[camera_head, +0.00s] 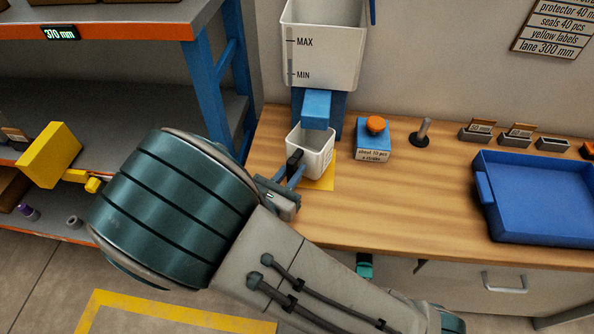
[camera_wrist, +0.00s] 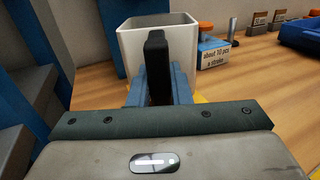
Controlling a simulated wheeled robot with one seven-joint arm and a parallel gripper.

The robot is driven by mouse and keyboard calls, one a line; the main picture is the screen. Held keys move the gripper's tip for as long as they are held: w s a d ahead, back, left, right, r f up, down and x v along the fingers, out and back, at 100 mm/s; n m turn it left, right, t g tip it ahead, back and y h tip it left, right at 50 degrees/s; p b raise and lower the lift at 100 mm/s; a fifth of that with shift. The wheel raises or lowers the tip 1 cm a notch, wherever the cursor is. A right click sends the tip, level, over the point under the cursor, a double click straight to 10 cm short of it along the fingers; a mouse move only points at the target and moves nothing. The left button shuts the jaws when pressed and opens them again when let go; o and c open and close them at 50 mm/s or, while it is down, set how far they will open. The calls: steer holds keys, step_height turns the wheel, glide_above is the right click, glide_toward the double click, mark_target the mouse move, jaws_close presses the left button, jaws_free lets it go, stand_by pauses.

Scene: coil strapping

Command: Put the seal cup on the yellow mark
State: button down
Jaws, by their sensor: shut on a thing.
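The seal cup (camera_head: 318,142) is a small white square open-topped cup on the wooden bench, below the blue spout of the dispenser. It also fills the upper middle of the wrist view (camera_wrist: 184,50). The yellow mark (camera_head: 324,182) shows around the cup's lower front and right side; the rest is hidden under the cup and my gripper. My gripper (camera_head: 295,172) is at the cup's near-left side, shut on the cup's near wall or handle. I cannot tell whether the cup's base touches the mark.
The white MAX/MIN hopper (camera_head: 322,50) and its blue spout (camera_head: 316,109) stand directly above and behind the cup. A blue box with an orange knob (camera_head: 374,138) stands close to the right. A blue tray (camera_head: 535,195) is farther right; blue shelving (camera_head: 212,90) stands left.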

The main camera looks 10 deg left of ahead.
steer(key=shift+x, duration=1)
steer(key=shift+f, duration=1.75)
steer(key=shift+f, duration=0.2)
steer(key=c, duration=1.3)
jaws_free()
steer(key=shift+c, duration=0.2)
steer(key=shift+r, duration=0.2)
